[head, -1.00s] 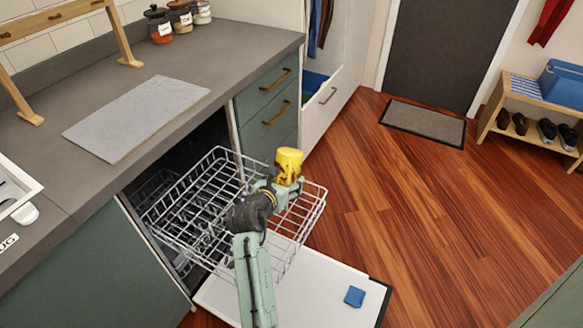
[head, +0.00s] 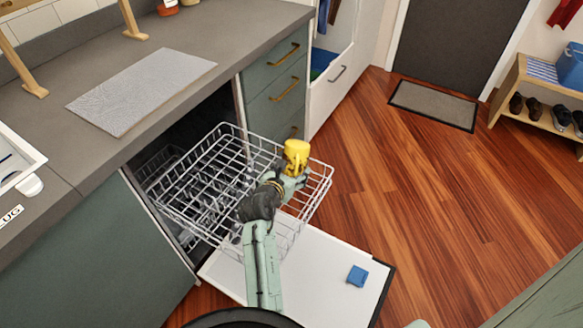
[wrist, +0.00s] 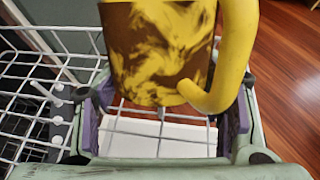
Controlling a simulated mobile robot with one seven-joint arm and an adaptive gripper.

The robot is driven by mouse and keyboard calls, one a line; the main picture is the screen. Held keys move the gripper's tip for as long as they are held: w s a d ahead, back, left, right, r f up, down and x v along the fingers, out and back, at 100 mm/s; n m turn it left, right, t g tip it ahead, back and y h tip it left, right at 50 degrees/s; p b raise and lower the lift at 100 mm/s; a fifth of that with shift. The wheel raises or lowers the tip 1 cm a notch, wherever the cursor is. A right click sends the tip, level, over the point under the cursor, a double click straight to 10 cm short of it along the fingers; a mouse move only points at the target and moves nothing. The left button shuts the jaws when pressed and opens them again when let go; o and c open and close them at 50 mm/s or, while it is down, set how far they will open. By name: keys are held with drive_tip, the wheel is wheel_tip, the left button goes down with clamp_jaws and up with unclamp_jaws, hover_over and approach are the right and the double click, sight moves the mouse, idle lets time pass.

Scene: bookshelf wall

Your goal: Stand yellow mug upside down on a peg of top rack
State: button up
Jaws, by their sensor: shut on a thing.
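The yellow mug (head: 297,152) is held by my gripper (head: 292,178) over the right end of the pulled-out top rack (head: 190,190). In the wrist view the mug (wrist: 150,50) fills the upper middle. It is yellow with brown smears, and its handle (wrist: 236,60) curves down on the right side. My gripper's purple finger pads (wrist: 168,112) stand on both sides of it. The rack's wires show below and left of the mug, with white peg tips (wrist: 57,120) at left. Contact between mug and peg cannot be seen.
The dishwasher's open door (head: 325,280) lies under the rack, with a blue block (head: 357,276) on it. The counter (head: 200,45) with a grey mat (head: 140,90) is behind and left. Drawers (head: 275,90) stand behind the rack. The wood floor at right is clear.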

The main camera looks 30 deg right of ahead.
drive_tip(key=shift+f+b, duration=0.95)
drive_tip(key=shift+f, duration=1.95)
drive_tip(key=shift+f, duration=0.2)
drive_tip(key=o, duration=1.7)
drive_tip(key=shift+c, duration=0.2)
drive_tip(key=o, duration=0.4)
drive_tip(key=shift+c, duration=0.2)
drive_tip(key=shift+f, duration=0.1)
drive_tip(key=shift+s+a, duration=0.1)
drive_tip(key=v, duration=1.2)
